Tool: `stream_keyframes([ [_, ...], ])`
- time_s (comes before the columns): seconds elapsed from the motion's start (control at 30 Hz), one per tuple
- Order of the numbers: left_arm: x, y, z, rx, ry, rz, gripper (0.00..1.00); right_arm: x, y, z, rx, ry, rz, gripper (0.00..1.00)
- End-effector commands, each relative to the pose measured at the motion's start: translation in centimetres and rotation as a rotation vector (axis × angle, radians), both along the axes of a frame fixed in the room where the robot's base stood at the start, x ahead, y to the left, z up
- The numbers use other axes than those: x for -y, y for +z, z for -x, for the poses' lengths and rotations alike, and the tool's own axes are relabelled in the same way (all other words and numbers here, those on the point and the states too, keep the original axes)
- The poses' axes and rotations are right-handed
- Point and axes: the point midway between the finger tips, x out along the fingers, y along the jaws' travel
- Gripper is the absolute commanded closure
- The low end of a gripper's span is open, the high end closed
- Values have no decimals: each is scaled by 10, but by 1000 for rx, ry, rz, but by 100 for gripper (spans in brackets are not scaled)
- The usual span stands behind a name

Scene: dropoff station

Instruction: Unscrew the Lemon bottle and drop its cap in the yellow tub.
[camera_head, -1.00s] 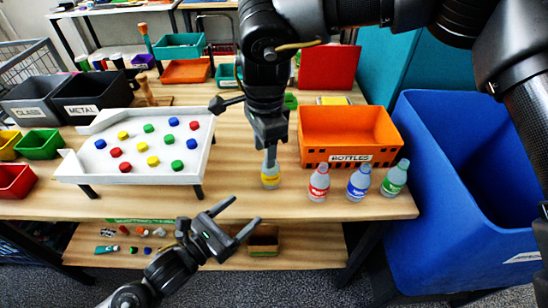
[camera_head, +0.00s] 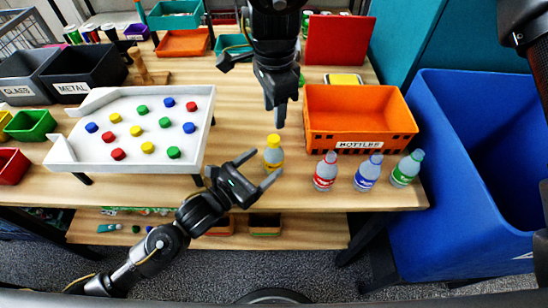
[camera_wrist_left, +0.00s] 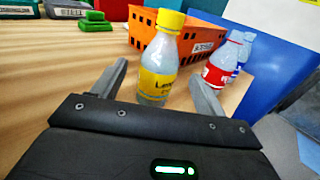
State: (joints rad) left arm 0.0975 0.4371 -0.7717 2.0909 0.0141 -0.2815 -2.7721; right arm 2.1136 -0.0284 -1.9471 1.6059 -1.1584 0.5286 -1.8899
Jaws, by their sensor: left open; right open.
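The Lemon bottle (camera_head: 273,156) stands upright near the front edge of the table with its yellow cap (camera_head: 273,140) on. The bottle's yellow label (camera_wrist_left: 157,84) and its cap also show in the left wrist view. My left gripper (camera_head: 267,164) is open at the bottle's near left side. In the left wrist view its fingers stand on either side of the bottle, with gaps showing. My right gripper (camera_head: 274,113) is open and points down above the cap, apart from it. The yellow tub (camera_head: 4,120) is partly cut off at the left edge.
Red (camera_head: 326,172), blue (camera_head: 368,173) and green (camera_head: 406,169) labelled bottles stand right of the Lemon bottle, before an orange BOTTLES crate (camera_head: 318,147). A white tray (camera_head: 62,152) with coloured caps is at left. A green tub (camera_head: 32,126) sits beside the yellow one.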

Motion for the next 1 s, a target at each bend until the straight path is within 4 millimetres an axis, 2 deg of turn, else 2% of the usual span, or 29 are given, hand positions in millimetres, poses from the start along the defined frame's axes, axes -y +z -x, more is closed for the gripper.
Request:
stream_keyframes([
  [0.1, 14, 0, -15, 1, 1, 1, 27, -1, 0, 0, 0, 1, 0, 57],
  [0.3, 29, 0, -30, 1, 2, 1, 27, -1, 0, 0, 0, 2, 0, 57],
  [0.7, 33, 0, -35, 0, 3, 0, 27, -2, 0, 0, 0, 3, 0, 57],
  [1.0, 33, 0, -35, -1, 3, -1, 65, -2, 0, 0, 0, 3, 0, 57],
])
